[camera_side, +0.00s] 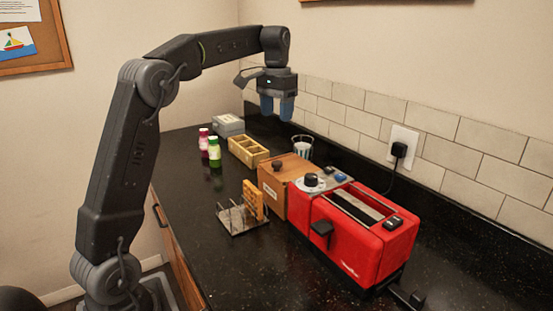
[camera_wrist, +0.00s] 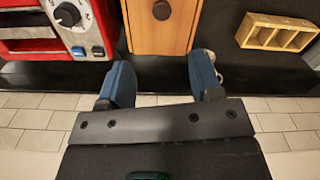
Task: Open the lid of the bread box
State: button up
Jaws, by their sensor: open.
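The bread box (camera_side: 284,184) is a brown wooden box with a dark round knob on its lid, standing on the black counter directly behind the red toaster. Its lid looks closed. In the wrist view the wooden lid (camera_wrist: 160,35) is at the top middle, with the knob (camera_wrist: 162,10) near the top edge. My gripper (camera_side: 277,108) has blue fingers pointing down, high above the counter and apart from the box. In the wrist view the two fingers (camera_wrist: 162,75) are spread with nothing between them, over the box's wall-side edge.
The red toaster (camera_side: 373,239) has a control panel with a dial. A wire rack (camera_side: 236,217) holds toast. A wooden divided tray (camera_side: 249,151), two small bottles (camera_side: 214,152), a grey box (camera_side: 228,125) and a glass (camera_side: 302,147) stand farther back. The tiled wall (camera_side: 362,122) bounds the right side.

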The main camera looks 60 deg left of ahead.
aim_at(277, 162)
notch_tip(277, 162, down, 14)
jog(key=shift+a+r, duration=0.1)
jog(key=shift+a, duration=0.05)
dwell(0.4)
jog(key=shift+c, duration=0.3)
jog(key=shift+w, duration=0.1)
grip_shut()
